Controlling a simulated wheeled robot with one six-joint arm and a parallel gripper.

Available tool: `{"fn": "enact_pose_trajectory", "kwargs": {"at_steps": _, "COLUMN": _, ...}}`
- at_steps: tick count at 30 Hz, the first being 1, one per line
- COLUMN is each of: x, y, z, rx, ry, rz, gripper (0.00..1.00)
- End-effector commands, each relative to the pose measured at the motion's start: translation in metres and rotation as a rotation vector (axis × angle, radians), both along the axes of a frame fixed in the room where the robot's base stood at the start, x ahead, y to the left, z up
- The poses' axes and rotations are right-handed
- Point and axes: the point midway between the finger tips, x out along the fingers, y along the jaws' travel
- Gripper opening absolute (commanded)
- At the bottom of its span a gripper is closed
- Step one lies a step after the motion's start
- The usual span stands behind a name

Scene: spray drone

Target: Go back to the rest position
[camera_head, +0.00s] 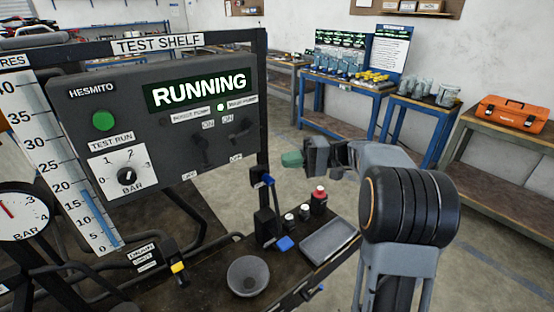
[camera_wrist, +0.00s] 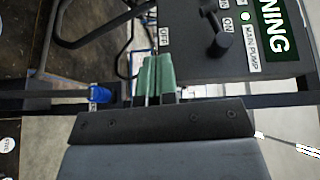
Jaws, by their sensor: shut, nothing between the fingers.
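My gripper (camera_head: 292,159) is held in the air to the right of the test panel, with its green fingertips pointing left. In the wrist view its green fingers (camera_wrist: 155,76) are together, with nothing between them. The test panel (camera_head: 75,146) has a display reading RUNNING (camera_head: 198,90). A small lamp near the main pump label is lit green. The switches (camera_head: 203,152) on the panel stand apart from my fingers. One switch (camera_wrist: 218,42) also shows at the upper right of the wrist view.
The shelf post (camera_head: 263,100) stands close to the left of my gripper. Open floor lies behind, before the blue tables (camera_head: 340,84).

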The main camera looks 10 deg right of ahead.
Motion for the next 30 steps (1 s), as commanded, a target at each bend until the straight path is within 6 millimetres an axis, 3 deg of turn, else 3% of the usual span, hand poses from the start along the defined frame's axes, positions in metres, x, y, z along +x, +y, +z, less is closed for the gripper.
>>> {"fn": "enact_pose_trajectory", "kwargs": {"at_steps": 17, "x": 0.003, "y": -0.006, "z": -0.004, "rx": -0.014, "ry": 0.036, "rz": -0.021, "gripper": 0.0}}
{"fn": "enact_pose_trajectory", "kwargs": {"at_steps": 19, "x": 0.007, "y": -0.006, "z": -0.023, "rx": -0.086, "ry": 0.113, "rz": -0.057, "gripper": 0.0}}
{"fn": "enact_pose_trajectory", "kwargs": {"at_steps": 21, "x": 0.004, "y": -0.008, "z": -0.056, "rx": -0.195, "ry": 0.229, "rz": -0.096, "gripper": 0.0}}
{"fn": "enact_pose_trajectory", "kwargs": {"at_steps": 23, "x": -0.01, "y": -0.009, "z": -0.084, "rx": -0.344, "ry": 0.333, "rz": -0.135, "gripper": 0.0}}
{"fn": "enact_pose_trajectory", "kwargs": {"at_steps": 25, "x": -0.037, "y": -0.007, "z": -0.104, "rx": -0.557, "ry": 0.413, "rz": -0.17, "gripper": 0.0}}
{"fn": "enact_pose_trajectory", "kwargs": {"at_steps": 27, "x": -0.069, "y": -0.008, "z": -0.115, "rx": -0.788, "ry": 0.435, "rz": -0.2, "gripper": 0.0}}
{"fn": "enact_pose_trajectory", "kwargs": {"at_steps": 30, "x": -0.111, "y": -0.014, "z": -0.116, "rx": -1.09, "ry": 0.366, "rz": -0.234, "gripper": 0.0}}
